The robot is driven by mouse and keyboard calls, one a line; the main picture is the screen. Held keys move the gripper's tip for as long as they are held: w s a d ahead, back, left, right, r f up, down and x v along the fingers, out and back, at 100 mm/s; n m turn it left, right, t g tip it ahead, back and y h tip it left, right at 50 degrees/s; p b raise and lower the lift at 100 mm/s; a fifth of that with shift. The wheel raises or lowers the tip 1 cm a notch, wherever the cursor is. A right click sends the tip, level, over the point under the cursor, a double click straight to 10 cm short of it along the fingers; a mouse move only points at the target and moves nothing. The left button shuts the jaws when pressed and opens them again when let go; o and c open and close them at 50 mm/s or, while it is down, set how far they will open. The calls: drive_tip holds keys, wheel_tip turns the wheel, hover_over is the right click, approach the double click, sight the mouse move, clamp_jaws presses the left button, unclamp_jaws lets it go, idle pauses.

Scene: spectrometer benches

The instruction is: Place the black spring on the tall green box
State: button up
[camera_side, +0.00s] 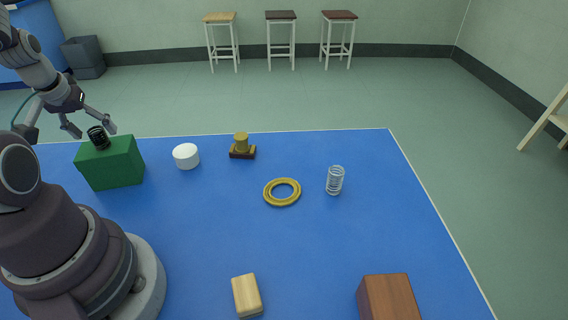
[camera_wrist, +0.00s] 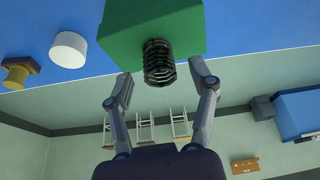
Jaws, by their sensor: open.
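The black spring (camera_side: 98,138) stands upright on top of the tall green box (camera_side: 116,165) at the left of the blue table. The spring also shows in the wrist view (camera_wrist: 159,62), in front of the green box (camera_wrist: 135,25). My gripper (camera_side: 91,127) is open just above the box, with its fingers spread on either side of the spring. In the wrist view both fingers of my gripper (camera_wrist: 158,86) are apart, with gaps between them and the spring.
On the blue table (camera_side: 200,235), a white cylinder (camera_side: 186,156), a yellow-topped piece (camera_side: 242,146), a yellow ring (camera_side: 282,192) and a silver spring (camera_side: 335,180) stand to the right. A pale wooden block (camera_side: 246,295) and a brown block (camera_side: 388,298) lie nearer. The table's middle is clear.

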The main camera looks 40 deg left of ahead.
drive_tip(key=v, duration=1)
drive_tip(key=w+d+m+t+h, duration=0.1)
drive_tip(key=w+d+m, duration=0.2)
drive_tip(key=d, duration=0.6)
drive_tip(key=w+d+m+t+h, duration=0.1)
drive_tip(key=w+d+m+h, duration=0.1)
drive_tip(key=w+d+m, duration=0.2)
drive_tip(key=d+r+m, duration=0.1)
drive_tip(key=d+m, duration=0.2)
drive_tip(key=d, duration=0.3)
drive_tip(key=shift+d+t+h, duration=0.25)
drive_tip(key=shift+t+h, duration=0.05)
drive_tip(key=shift+t, duration=0.1)
